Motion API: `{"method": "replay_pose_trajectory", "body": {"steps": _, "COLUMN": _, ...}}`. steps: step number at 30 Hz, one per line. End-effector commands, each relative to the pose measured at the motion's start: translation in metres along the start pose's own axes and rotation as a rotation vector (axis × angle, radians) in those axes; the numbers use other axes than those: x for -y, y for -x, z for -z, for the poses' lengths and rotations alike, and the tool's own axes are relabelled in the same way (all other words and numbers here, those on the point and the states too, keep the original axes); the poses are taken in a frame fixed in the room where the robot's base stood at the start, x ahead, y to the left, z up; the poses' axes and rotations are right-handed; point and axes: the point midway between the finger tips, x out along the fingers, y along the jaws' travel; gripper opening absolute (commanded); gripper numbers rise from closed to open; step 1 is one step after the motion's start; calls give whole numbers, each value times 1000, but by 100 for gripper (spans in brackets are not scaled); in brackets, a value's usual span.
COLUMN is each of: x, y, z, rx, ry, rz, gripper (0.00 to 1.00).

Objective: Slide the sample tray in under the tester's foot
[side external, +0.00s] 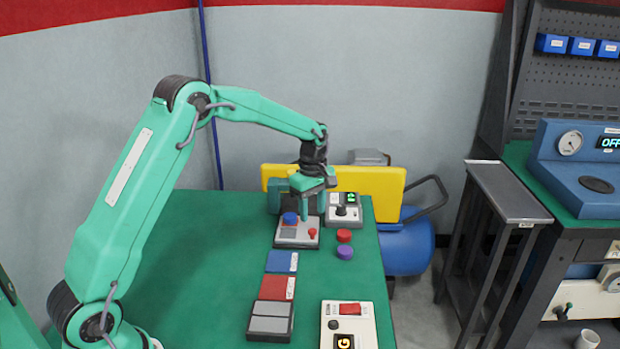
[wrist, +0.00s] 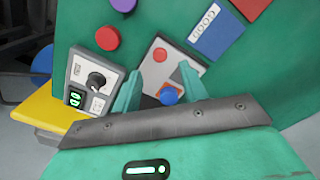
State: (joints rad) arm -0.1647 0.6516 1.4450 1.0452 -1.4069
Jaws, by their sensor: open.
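The tester stands at the far end of the green table, with a blue round foot (side external: 290,217) that also shows between my fingers in the wrist view (wrist: 168,96). A light grey plate with a red knob (side external: 312,233), seemingly the sample tray (side external: 301,241), lies at the foot. The knob shows ahead of my fingers in the wrist view (wrist: 160,54). How far the tray sits under the foot, I cannot tell. My gripper (side external: 304,212) points down over this plate, open and empty. Its fingers (wrist: 161,76) are spread, and contact with the knob is not visible.
A control box (side external: 343,212) with a dial stands right of the tester, before a yellow bar (side external: 375,180). A red cap (side external: 344,236) and purple cap (side external: 345,253) lie nearby. Blue (side external: 278,261) and red (side external: 272,287) pads line the front. The table's left is clear.

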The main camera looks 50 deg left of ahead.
Motion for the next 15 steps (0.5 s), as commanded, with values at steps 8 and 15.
{"method": "replay_pose_trajectory", "body": {"steps": 8, "x": 1, "y": -36, "z": 0, "rx": 0, "ry": -1, "rz": 3, "gripper": 43}}
{"method": "replay_pose_trajectory", "body": {"steps": 15, "x": 0, "y": -54, "z": 0, "rx": 0, "ry": -1, "rz": 1, "gripper": 43}}
